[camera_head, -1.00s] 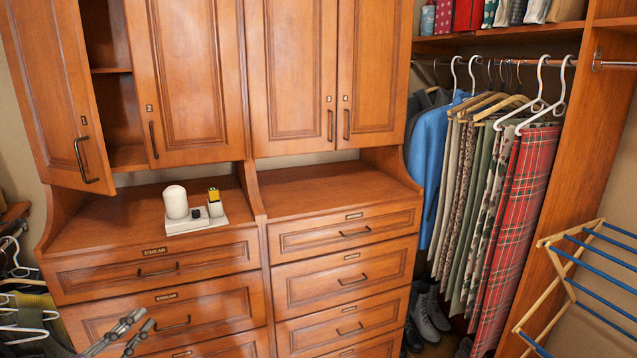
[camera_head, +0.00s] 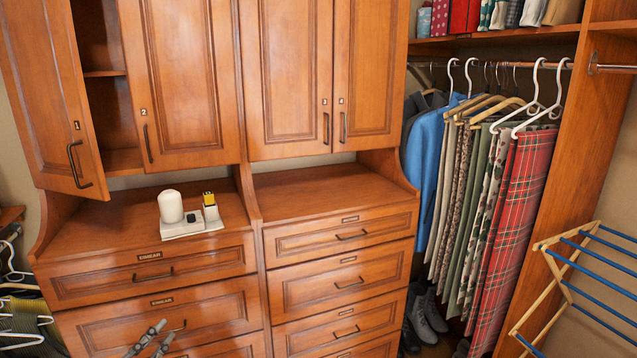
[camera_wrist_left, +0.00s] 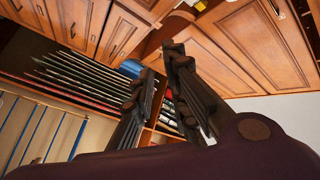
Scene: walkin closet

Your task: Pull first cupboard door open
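The first cupboard door (camera_head: 45,85), wooden and marked 1, is the leftmost upper door. It stands partly open, with shelves (camera_head: 104,75) showing behind its right edge. Its dark bar handle (camera_head: 76,164) is near the lower right corner. My left gripper (camera_head: 150,338) is at the bottom edge of the head view, in front of the lower drawers, well below and to the right of the handle and not touching it. In the left wrist view its two fingers (camera_wrist_left: 155,85) are apart with nothing held between them. My right gripper is in neither view.
Door 2 (camera_head: 182,80) beside it is closed. A white candle (camera_head: 171,207) and small items on a white tray (camera_head: 195,229) stand on the counter below. Hanging clothes (camera_head: 490,210) and a folding rack (camera_head: 580,270) are on the right.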

